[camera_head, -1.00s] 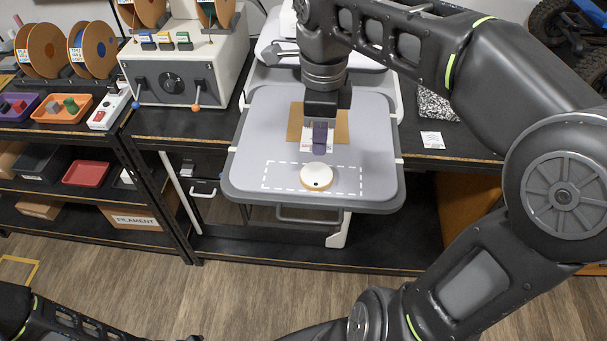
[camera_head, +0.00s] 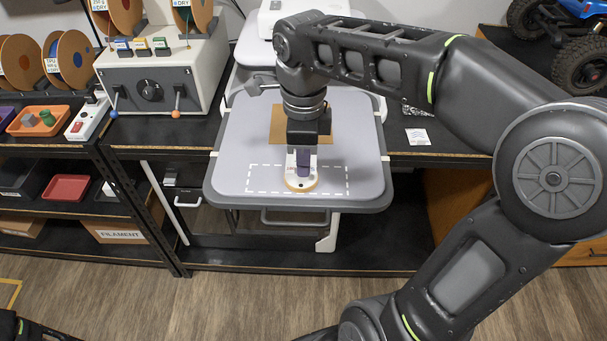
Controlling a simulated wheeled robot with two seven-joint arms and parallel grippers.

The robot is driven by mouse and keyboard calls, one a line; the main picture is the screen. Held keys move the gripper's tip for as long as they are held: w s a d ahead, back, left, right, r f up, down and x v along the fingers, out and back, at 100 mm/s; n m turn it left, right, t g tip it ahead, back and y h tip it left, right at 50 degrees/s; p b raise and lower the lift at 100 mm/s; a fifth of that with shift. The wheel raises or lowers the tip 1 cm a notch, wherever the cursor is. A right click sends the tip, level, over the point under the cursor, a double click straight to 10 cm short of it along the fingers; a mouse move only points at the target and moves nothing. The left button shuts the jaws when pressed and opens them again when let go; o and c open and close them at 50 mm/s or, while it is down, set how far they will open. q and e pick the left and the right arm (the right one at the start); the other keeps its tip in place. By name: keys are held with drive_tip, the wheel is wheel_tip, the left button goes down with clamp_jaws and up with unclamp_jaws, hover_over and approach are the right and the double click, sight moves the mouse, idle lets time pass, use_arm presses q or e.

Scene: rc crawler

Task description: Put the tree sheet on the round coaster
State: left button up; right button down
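The round coaster (camera_head: 301,185), white with a tan rim, lies inside a dashed white rectangle on the grey tray (camera_head: 362,150). My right gripper (camera_head: 302,170) points down over the coaster and covers most of it. Its purple finger part is in front, so I cannot tell its opening or whether it touches the coaster. A small white patch shows beside the finger. I cannot tell whether this is the tree sheet or part of the gripper. No tree picture is readable. My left gripper is outside the view.
A bare brown square (camera_head: 285,118) lies on the tray behind the gripper. A small white sheet with wavy marks (camera_head: 417,137) lies on the bench at right. A control box with spools (camera_head: 158,78) stands at left. The tray's front right is clear.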

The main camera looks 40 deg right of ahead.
drive_tip(key=shift+f+p, duration=0.3)
drive_tip(key=shift+f, duration=1.6)
drive_tip(key=shift+f, duration=0.1)
drive_tip(key=shift+f, duration=0.15)
drive_tip(key=c, duration=1.7)
unclamp_jaws()
drive_tip(key=shift+r, duration=4.05)
